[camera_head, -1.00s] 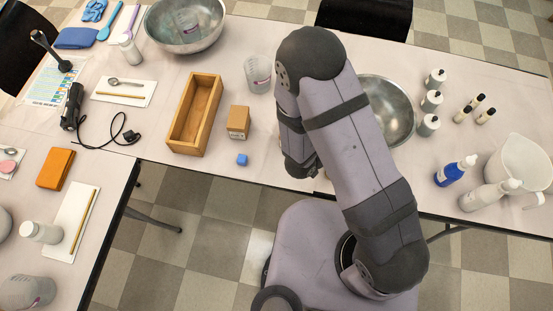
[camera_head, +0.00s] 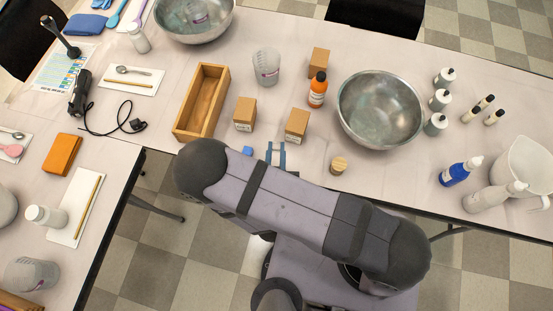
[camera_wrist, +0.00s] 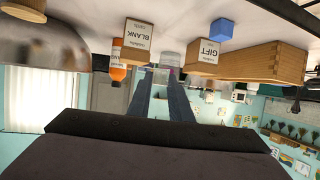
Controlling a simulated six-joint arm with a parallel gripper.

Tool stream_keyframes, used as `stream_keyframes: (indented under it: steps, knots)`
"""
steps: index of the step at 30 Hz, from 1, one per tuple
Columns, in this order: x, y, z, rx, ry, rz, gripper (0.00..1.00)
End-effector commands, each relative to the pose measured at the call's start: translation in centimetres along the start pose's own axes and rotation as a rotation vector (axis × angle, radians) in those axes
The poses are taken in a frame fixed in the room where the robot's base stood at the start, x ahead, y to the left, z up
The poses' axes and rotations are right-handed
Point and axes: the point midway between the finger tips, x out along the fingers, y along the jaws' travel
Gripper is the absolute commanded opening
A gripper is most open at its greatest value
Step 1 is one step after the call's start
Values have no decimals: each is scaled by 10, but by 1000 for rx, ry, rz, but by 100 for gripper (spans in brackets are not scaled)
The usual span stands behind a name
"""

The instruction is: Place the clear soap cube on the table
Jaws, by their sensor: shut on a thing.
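My gripper (camera_head: 276,155) is over the table's front edge, in front of the small boxes. In the wrist view its two dark fingers (camera_wrist: 160,88) are shut with a narrow gap on a small pale see-through thing, which fits the clear soap cube but hardly stands out from the background. The head view does not show the cube distinctly. The table (camera_head: 310,180) has a pale top; the wrist view shows it upside down. A blue cube (camera_head: 247,150) lies near the front edge, just left of the fingers, and also shows in the wrist view (camera_wrist: 221,30).
Cardboard boxes (camera_head: 297,125) (camera_head: 245,113) stand just beyond the gripper. A wooden tray (camera_head: 201,102) is at left, an orange bottle (camera_head: 317,89) and steel bowl (camera_head: 381,108) at right. A wooden-topped item (camera_head: 338,165) stands near the front edge. Bare table lies between them.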

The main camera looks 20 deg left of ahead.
Motion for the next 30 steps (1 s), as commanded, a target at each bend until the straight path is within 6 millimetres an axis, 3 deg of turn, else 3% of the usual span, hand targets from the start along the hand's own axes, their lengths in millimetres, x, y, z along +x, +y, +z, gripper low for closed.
stream_keyframes:
  steps: [10, 21, 30]
  knots:
    - [2, 0, 3, 0, 0, 1, 0]
    - [18, 0, 43, 0, 0, 2, 0]
    - [20, 0, 48, 0, 0, 2, 0]
